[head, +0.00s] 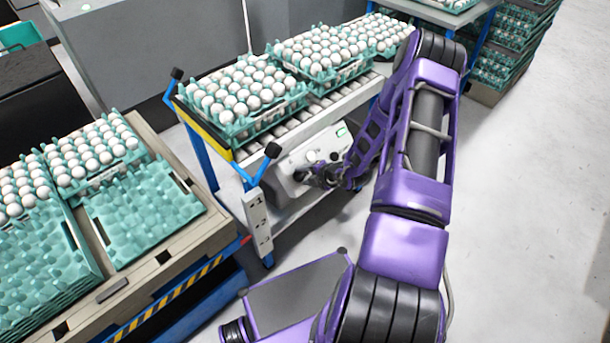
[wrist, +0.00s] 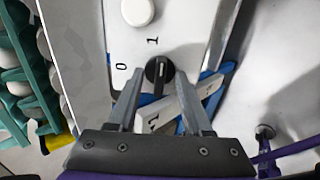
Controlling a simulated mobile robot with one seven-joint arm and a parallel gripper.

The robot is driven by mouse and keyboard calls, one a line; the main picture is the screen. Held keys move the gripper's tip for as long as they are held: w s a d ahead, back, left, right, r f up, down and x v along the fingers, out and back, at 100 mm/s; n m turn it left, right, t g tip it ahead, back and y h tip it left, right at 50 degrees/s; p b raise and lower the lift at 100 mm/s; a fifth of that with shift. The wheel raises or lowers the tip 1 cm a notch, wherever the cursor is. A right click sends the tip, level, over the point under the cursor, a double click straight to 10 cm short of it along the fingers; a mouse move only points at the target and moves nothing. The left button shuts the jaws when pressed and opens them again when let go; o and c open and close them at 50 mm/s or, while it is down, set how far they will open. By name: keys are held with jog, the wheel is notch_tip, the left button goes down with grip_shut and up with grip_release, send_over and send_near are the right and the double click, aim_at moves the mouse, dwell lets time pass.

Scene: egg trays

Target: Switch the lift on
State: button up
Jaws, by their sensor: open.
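A white control box (head: 318,147) sits under the roller conveyor in the head view. In the wrist view its white panel (wrist: 130,48) carries a black rotary knob (wrist: 158,70) with the marks 0 at its left and 1 above it. A round white button (wrist: 138,12) is farther up the panel. My gripper (wrist: 161,76) is open, its fingers to either side of the knob in the picture. I cannot tell whether they touch it. The knob's bar looks roughly upright, towards the 1. In the head view my gripper (head: 322,175) is at the box's lower front, hiding the knob.
Egg trays (head: 240,122) stand on the roller conveyor (head: 292,128) above the box. A post (head: 257,222) with number labels and blue handles stands left of my gripper. A blue lift table (head: 190,310) with more egg trays is at lower left. Grey floor is clear at right.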

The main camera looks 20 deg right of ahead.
jog(key=p+v, duration=0.5)
jog(key=v, duration=0.4)
dwell(0.3)
